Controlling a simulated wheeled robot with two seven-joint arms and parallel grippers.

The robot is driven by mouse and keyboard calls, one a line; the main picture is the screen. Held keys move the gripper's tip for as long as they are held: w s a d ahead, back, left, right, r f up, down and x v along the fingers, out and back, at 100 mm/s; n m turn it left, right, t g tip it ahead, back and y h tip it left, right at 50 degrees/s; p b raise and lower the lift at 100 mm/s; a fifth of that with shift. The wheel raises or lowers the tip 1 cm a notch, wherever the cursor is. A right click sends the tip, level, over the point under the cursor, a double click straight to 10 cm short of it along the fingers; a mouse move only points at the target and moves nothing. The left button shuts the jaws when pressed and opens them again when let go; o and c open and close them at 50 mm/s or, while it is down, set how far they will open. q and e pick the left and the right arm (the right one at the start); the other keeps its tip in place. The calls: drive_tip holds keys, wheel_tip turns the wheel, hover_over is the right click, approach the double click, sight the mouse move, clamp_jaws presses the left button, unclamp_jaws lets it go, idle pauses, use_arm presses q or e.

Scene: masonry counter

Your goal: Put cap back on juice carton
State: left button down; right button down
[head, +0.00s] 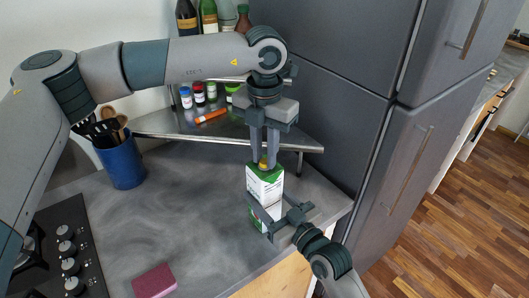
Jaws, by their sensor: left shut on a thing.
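The juice carton (267,183), white and green, stands upright on the counter near its right front edge. My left gripper (264,164) points straight down over the carton's top and is shut on a small yellow-orange cap (263,163). The cap is mostly hidden between the fingers. It is right at the carton's top, and I cannot tell whether it touches the spout. My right gripper (259,207) reaches in from the lower right, its fingers at the carton's lower part. I cannot tell whether they press on it.
A corner shelf (170,127) behind holds several small jars and an orange tube (211,116). Bottles stand above. A blue utensil pot (122,162), a stove (62,245) and a dark red sponge-like block (154,281) are left. A grey fridge (345,95) is right. The middle counter is clear.

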use_arm(q)
drive_tip(key=m, duration=0.7)
drive_tip(key=shift+m, duration=0.4)
drive_tip(key=m, duration=0.6)
drive_tip(key=c, duration=1.6)
unclamp_jaws()
drive_tip(key=shift+o, duration=0.2)
drive_tip(key=shift+r, duration=2.25)
drive_tip(key=shift+n, duration=0.3)
drive_tip(key=shift+c, duration=0.3)
drive_tip(key=n, duration=0.1)
drive_tip(key=r+n, duration=0.1)
drive_tip(key=n, duration=0.1)
drive_tip(key=shift+r, duration=0.25)
drive_tip(key=n, duration=0.2)
drive_tip(key=r+n, duration=0.2)
drive_tip(key=n, duration=0.1)
drive_tip(key=shift+n, duration=0.3)
